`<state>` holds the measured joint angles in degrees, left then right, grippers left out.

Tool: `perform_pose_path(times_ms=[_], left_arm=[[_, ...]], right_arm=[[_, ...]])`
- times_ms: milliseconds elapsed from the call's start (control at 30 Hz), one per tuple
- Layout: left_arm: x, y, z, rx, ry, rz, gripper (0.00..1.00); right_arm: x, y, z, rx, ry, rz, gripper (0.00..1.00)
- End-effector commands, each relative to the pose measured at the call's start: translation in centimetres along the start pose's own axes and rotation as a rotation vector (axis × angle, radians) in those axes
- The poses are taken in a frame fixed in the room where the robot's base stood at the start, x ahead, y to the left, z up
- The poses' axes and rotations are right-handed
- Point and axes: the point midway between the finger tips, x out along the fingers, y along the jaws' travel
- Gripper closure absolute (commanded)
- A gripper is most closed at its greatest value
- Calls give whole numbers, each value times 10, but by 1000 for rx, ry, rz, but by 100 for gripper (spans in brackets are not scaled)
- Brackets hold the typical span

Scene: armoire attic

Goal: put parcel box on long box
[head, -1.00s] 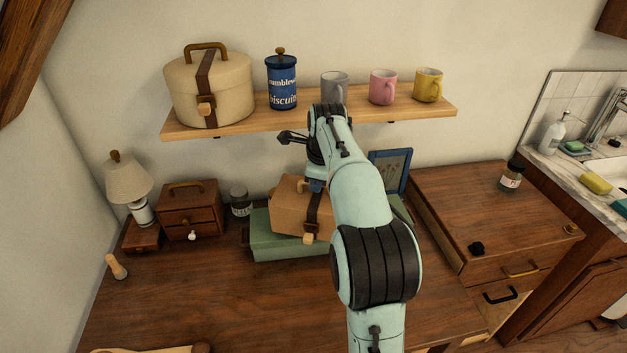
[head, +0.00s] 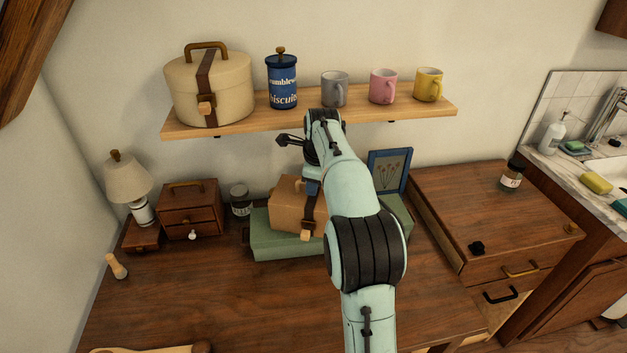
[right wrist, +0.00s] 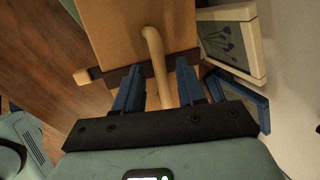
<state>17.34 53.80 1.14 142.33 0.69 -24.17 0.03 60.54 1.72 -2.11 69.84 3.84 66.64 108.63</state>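The parcel box (head: 288,208), tan with a dark strap and a wooden clasp, sits on top of the long green box (head: 280,247) on the desk. It appears to rest on the lid, though my arm hides its right side. In the right wrist view the parcel box (right wrist: 120,30) shows its curved handle (right wrist: 155,60). My right gripper (head: 313,186) is above the parcel box. In the right wrist view its blue fingers (right wrist: 158,85) stand apart on both sides of the handle, with gaps showing. My left gripper is not in view.
A shelf (head: 300,122) above holds a round case (head: 225,90), a biscuit tin (head: 283,85) and several mugs. A picture frame (head: 390,170) stands behind the long box. A jar (head: 240,200) and small drawers (head: 188,210) are left. The desk front is mostly clear.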

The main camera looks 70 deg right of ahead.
Motion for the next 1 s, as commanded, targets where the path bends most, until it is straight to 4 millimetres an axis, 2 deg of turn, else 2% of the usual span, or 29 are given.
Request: perform_pose_path(times_ms=[167, 267, 467, 800, 1000], left_arm=[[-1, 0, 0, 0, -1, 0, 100], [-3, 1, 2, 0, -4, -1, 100], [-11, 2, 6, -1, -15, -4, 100], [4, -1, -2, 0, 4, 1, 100], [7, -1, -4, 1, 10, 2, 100]], right_arm=[[-3, -1, 0, 0, 0, 0, 60], [-12, -1, 1, 0, -1, -2, 60], [-54, -2, 1, -1, -3, -5, 60], [-77, 63, -32, 0, -2, -2, 60], [-88, 90, -46, 0, 0, -1, 60]])
